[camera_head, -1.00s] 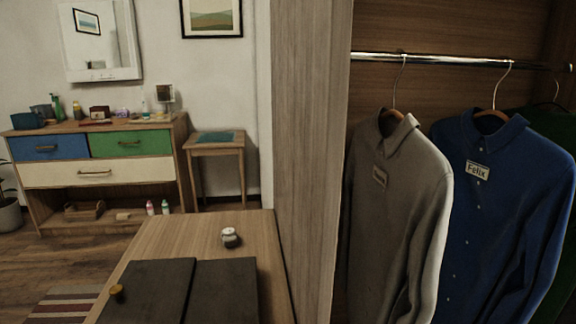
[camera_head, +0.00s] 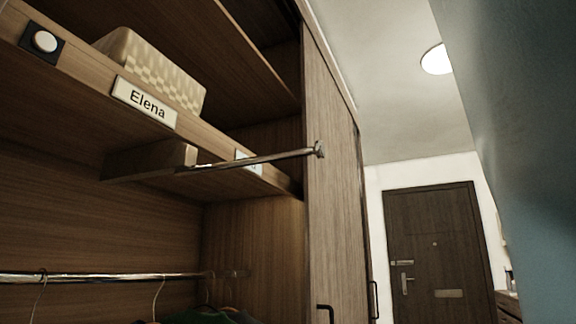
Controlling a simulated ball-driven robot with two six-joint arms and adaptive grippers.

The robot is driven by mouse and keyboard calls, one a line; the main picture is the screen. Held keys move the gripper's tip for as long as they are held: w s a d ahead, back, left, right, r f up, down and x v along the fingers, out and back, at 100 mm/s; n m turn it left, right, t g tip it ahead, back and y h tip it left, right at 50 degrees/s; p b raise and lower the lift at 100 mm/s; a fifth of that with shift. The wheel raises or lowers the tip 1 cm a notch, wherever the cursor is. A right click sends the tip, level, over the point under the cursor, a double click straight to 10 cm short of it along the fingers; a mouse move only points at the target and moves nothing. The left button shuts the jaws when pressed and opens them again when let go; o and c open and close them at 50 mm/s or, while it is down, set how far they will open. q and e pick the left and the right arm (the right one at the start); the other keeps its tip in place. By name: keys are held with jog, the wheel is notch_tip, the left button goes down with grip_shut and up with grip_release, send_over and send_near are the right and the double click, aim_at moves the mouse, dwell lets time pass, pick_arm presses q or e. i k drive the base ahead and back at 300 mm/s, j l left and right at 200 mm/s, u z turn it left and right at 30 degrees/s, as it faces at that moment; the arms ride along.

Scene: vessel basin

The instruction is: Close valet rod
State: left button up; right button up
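A slim metal valet rod (camera_head: 262,159) juts out to the right from under the wooden wardrobe shelf. It is extended well past the shelf's front edge and ends in a small round knob (camera_head: 320,150). Its inner end meets the underside of the shelf near a wooden block (camera_head: 150,160). Neither of my grippers is in view, and nothing touches the rod.
A shelf label reads "Elena" (camera_head: 145,103), with a checkered box (camera_head: 150,70) behind it. A hanging rail (camera_head: 110,278) with hangers is lower left. A tall wooden panel (camera_head: 335,180) stands beyond the rod. A dark door (camera_head: 438,250) is farther back. A blue-grey surface (camera_head: 530,120) fills the right.

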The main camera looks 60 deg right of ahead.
aim_at(319, 149)
jog(key=z, duration=1.85)
